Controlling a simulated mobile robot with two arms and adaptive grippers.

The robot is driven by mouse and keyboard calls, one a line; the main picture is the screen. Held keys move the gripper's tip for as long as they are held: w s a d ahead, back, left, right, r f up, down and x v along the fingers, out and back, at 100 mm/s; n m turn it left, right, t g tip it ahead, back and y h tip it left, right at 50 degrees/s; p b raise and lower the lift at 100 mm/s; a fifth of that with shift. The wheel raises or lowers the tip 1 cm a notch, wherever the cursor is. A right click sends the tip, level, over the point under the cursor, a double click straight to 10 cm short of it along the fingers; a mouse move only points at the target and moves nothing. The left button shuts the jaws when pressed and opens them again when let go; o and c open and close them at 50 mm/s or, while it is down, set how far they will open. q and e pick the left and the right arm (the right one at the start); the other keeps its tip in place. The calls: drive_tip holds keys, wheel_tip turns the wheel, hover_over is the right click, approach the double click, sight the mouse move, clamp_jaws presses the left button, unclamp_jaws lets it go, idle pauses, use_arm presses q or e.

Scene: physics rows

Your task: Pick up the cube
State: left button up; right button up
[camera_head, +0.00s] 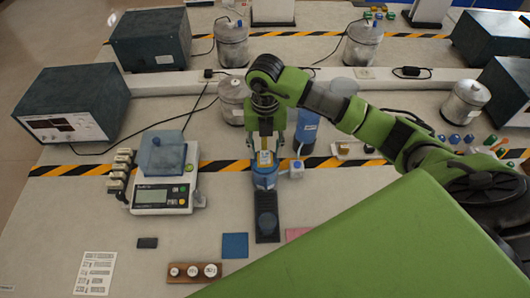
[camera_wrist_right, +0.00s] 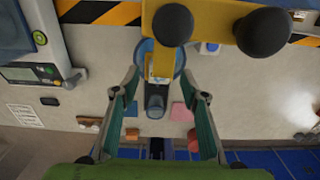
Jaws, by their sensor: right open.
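I cannot tell for sure which thing is the cube. A small white and blue block (camera_head: 297,169) stands just right of a blue round device on a dark base (camera_head: 267,226); the block also shows in the right wrist view (camera_wrist_right: 209,47). My right gripper (camera_head: 265,148) is open, pointing down above the blue device, with a small yellow piece between its fingers in the picture. In the right wrist view its two fingers (camera_wrist_right: 160,88) are spread wide, and the dark base (camera_wrist_right: 155,103) shows between them. My left gripper is not in view.
A scale (camera_head: 160,198) with a blue-grey box (camera_head: 163,153) stands left. A blue pad (camera_head: 235,246), a pink pad (camera_head: 297,233) and a wooden weight block (camera_head: 195,273) lie in front. Metal canisters (camera_head: 232,44) stand behind.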

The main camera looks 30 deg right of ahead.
drive_tip(key=shift+f, duration=0.9)
drive_tip(key=c, duration=1)
drive_tip(key=shift+r, duration=0.1)
